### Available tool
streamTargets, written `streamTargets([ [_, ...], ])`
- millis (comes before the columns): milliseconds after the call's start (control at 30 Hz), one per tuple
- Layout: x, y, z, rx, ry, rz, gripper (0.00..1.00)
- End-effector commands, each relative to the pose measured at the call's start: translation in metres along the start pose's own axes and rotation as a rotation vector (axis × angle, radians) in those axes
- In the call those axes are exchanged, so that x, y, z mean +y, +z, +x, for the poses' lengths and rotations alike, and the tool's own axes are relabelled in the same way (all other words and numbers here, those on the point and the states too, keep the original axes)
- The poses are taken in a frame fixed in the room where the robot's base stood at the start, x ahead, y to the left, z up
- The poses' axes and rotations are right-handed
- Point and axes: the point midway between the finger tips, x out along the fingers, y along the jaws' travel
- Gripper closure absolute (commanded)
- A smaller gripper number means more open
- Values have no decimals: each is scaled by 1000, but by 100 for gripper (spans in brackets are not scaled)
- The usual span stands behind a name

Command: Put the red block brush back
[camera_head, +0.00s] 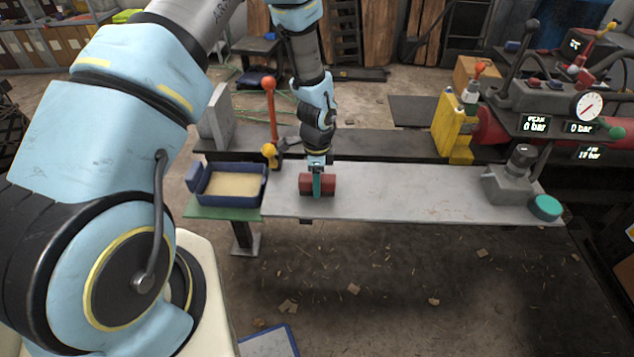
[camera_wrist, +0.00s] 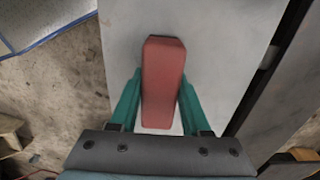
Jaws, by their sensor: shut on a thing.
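The red block brush (camera_head: 331,184) is at the left part of the grey metal bench top (camera_head: 400,195) in the head view. My gripper (camera_head: 317,184) points down over it, with its teal fingers on either side of the block's middle. In the wrist view the red brush (camera_wrist: 163,80) lies lengthwise between the two teal fingers of my gripper (camera_wrist: 160,95), which are shut on it. The brush is on or just above the bench; I cannot tell which. Its underside is hidden.
A blue tray (camera_head: 265,185) with pale contents stands left of the brush on a green surface. An orange-topped lever (camera_head: 270,110) rises behind it. A yellow splitter part (camera_head: 452,125), a grey block (camera_head: 510,185) and a teal round knob (camera_head: 546,207) are at right. The middle bench is clear.

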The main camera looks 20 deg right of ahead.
Motion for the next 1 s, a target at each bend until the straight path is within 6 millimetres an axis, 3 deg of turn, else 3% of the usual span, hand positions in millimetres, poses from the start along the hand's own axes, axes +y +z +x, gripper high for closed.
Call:
streamTargets([
  [300,0,0,11,0,0,0,100],
  [333,0,0,10,0,0,0,52],
  [600,0,0,10,0,0,0,23],
  [867,0,0,8,0,0,0,23],
  [1000,0,0,-3,1,0,0,23],
])
